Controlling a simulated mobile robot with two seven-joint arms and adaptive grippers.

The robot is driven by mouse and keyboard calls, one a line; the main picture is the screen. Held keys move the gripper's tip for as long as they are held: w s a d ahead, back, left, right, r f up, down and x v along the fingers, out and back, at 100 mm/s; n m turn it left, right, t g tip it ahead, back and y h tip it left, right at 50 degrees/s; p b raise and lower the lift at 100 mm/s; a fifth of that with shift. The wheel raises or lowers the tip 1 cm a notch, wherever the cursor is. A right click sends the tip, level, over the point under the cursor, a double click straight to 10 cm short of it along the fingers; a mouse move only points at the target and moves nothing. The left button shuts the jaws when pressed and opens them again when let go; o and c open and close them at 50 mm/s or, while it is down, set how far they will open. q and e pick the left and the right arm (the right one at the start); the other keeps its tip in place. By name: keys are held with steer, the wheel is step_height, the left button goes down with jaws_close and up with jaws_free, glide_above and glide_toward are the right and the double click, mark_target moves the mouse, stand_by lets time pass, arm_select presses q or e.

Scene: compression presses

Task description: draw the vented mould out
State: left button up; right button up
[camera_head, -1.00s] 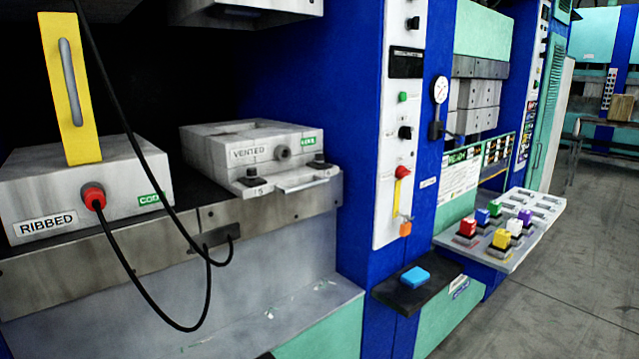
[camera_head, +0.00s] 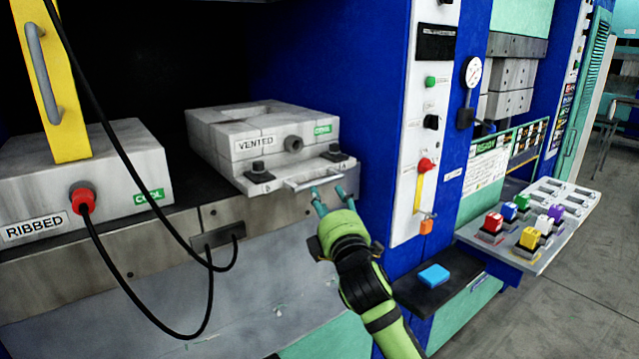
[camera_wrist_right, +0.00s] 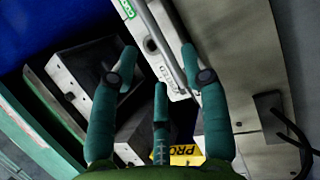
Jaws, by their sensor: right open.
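The vented mould (camera_head: 225,153) is a grey block labelled VENTED with a green COOL tag, sitting on the press shelf. A front plate with two black knobs and a pale bar handle (camera_head: 312,180) sticks out at its front. My right gripper (camera_head: 331,194) is open, with its teal fingers just in front of the handle's right part. In the right wrist view the handle bar (camera_wrist_right: 163,40) runs between the spread fingertips of the gripper (camera_wrist_right: 160,62); contact cannot be told. My left gripper is not in view.
The ribbed mould (camera_head: 100,185) stands on the left with a red plug, a black cable and a yellow upright handle piece (camera_head: 55,90). A blue press column with a control panel (camera_head: 425,130) is close on the right. A blue button (camera_head: 434,275) sits on a low black ledge.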

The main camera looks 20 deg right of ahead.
mark_target(320, 182)
steer(key=w, duration=0.2)
steer(key=w+r+p, duration=0.1)
steer(key=w, duration=0.3)
steer(key=shift+d+r+p, duration=0.1)
steer(key=shift+r+p, duration=0.2)
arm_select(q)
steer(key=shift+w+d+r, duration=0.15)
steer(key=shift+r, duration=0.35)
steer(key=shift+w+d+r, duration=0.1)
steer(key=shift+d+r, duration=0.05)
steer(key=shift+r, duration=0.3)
arm_select(e)
steer(key=shift+w, duration=0.45)
jaws_close()
